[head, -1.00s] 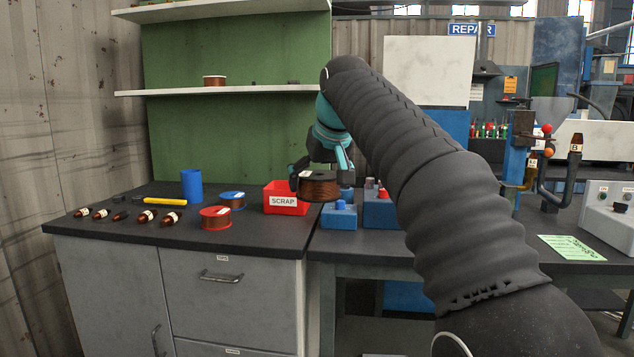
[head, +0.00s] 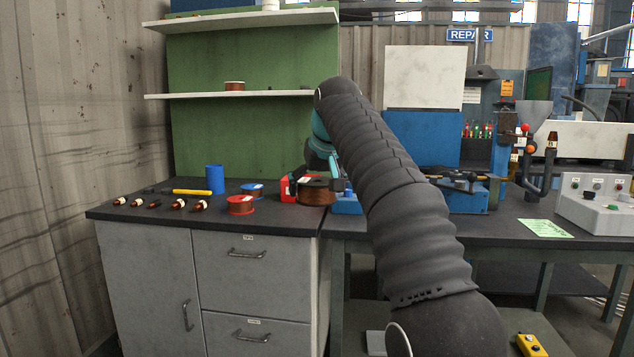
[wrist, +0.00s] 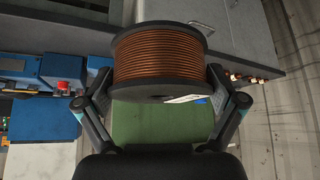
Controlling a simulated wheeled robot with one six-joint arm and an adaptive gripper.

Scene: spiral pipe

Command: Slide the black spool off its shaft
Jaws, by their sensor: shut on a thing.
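The black spool (head: 316,196), wound with copper-brown wire, is in my gripper (head: 318,183) near the front edge of the bench, beside the red scrap box. In the wrist view the spool (wrist: 160,58) fills the space between my two fingers (wrist: 162,84), which press its black rims from both sides. No shaft shows inside or beside the spool in either view. My arm hides part of the area to the right of the spool.
The red scrap box (head: 288,189) is just left of the spool. A blue block (head: 346,204) is at right. A control box (head: 598,203) stands far right.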

